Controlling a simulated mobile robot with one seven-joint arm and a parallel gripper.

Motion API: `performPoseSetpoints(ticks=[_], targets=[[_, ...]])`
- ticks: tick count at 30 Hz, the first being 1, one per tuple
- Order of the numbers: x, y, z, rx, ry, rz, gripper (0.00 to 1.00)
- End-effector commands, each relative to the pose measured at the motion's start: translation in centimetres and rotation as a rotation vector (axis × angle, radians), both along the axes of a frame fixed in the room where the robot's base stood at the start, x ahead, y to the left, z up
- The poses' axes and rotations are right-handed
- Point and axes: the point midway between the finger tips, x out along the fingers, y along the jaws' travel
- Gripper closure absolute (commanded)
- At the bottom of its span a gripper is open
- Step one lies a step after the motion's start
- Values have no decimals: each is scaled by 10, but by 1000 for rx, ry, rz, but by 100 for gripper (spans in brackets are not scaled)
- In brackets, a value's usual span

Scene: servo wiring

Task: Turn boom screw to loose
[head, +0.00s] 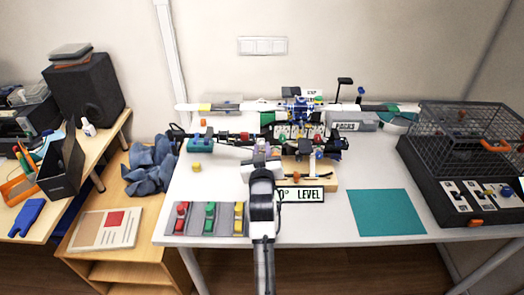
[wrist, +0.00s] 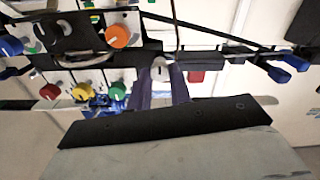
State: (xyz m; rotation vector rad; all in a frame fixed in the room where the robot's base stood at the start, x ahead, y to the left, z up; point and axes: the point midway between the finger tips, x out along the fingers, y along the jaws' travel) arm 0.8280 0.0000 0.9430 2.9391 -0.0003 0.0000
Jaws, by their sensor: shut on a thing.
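A small white knob (wrist: 160,70) sits on a dark horizontal bar in the wrist view. My gripper (wrist: 161,78) has its two bluish fingers on either side of it, shut on it. I take it for the boom screw, but I see no label or pointer that tells its setting. In the head view my gripper (head: 262,149) reaches the dark boom assembly (head: 225,136) at the middle of the table. My own arm and hand hide the knob there.
A "0° LEVEL" sign (head: 300,195) lies right of my arm. A grey tray (head: 222,233) with red, green and yellow pieces lies front left. A teal mat (head: 387,212) and a wire cage (head: 470,130) are at the right. Coloured knobs, one orange (wrist: 117,36), crowd the wrist view's left.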

Motion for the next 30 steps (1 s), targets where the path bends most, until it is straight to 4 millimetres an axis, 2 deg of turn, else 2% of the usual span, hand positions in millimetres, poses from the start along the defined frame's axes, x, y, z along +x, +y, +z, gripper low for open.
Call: performPoseSetpoints(ticks=[11,30], targets=[[0,1,-3,-156,0,1,100],[0,1,-3,-750,-1,1,100]])
